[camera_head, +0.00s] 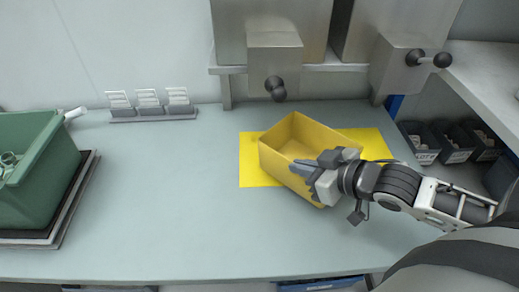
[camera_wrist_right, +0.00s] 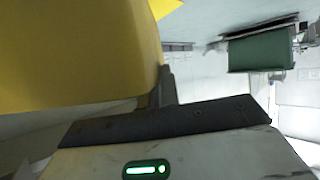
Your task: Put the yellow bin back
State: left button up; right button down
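The yellow bin (camera_head: 283,162) is over the yellow mat (camera_head: 252,178) on the bench, turned at an angle to it. Its open top faces up, and I see nothing inside the visible part. My right gripper (camera_head: 316,172) is at the bin's near right wall, with its fingers on either side of the rim, and looks shut on it. In the right wrist view the bin (camera_wrist_right: 75,50) fills the upper left, against a dark finger (camera_wrist_right: 168,85); the other finger is hidden. I cannot tell whether the bin touches the mat. My left gripper is not in view.
A green crate (camera_head: 45,180) with metal parts stands on a dark tray at the left. A small rack (camera_head: 150,106) is at the back. Metal hoppers with black knobs (camera_head: 275,88) overhang the back. Dark bins (camera_head: 455,142) sit at right. The bench's middle (camera_head: 170,200) is clear.

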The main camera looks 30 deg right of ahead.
aim_at(259, 149)
jog(key=w+a, duration=0.1)
jog(key=w, duration=0.3)
jog(key=w+a, duration=0.1)
jog(key=w, duration=0.3)
jog(key=w+a, duration=0.1)
jog(key=w, duration=0.2)
jog(key=shift+w+a, duration=0.35)
jog(key=shift+w, duration=0.05)
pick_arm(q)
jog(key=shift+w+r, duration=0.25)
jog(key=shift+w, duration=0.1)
pick_arm(e)
jog(key=shift+f, duration=1.85)
jog(key=c, duration=1.7)
grip_release()
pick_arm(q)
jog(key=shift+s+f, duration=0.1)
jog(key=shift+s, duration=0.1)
pick_arm(e)
jog(key=shift+o, duration=0.3)
jog(key=p+v, duration=0.1)
jog(key=v, duration=1)
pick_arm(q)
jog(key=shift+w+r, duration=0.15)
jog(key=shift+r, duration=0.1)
pick_arm(e)
jog(key=shift+s+d+r, duration=0.1)
jog(key=shift+s+r, duration=0.25)
jog(key=shift+s, duration=0.15)
